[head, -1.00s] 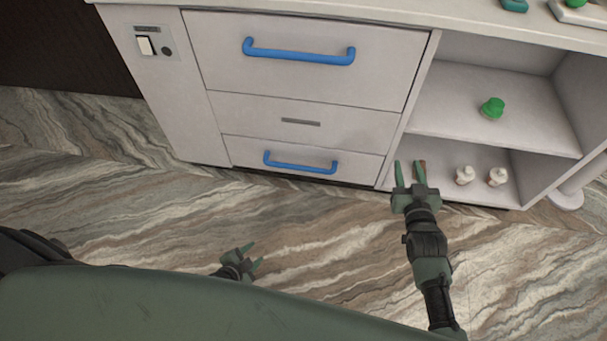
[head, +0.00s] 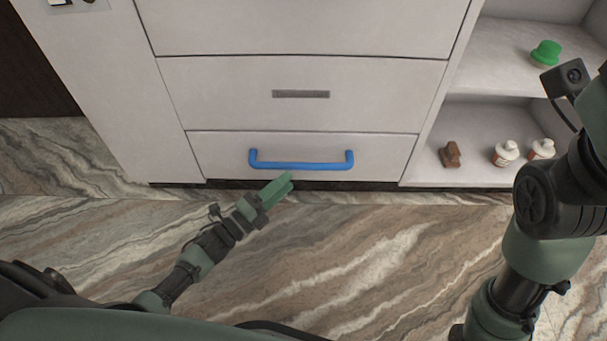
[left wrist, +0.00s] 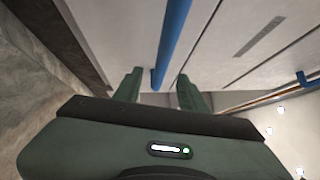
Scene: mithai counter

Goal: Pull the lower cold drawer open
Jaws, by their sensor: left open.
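The lower drawer (head: 220,155) is closed, its front flush with the cabinet. Its blue bar handle (head: 300,166) runs level across the front, with both ends fixed to it. My left gripper (head: 284,186) is open and empty, just below and in front of the handle's left half. In the left wrist view, the blue handle (left wrist: 172,45) lies in line with the gap between the two green fingers (left wrist: 160,92). I cannot tell whether they touch it. My right arm fills the right side of the head view, and its fingers are out of frame.
Above is a closed panel with a grey slot (head: 301,94). Open shelves at right hold a green-topped item (head: 546,53), a brown item (head: 450,154) and two white bottles (head: 505,153). The marbled floor (head: 350,260) before the drawer is clear.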

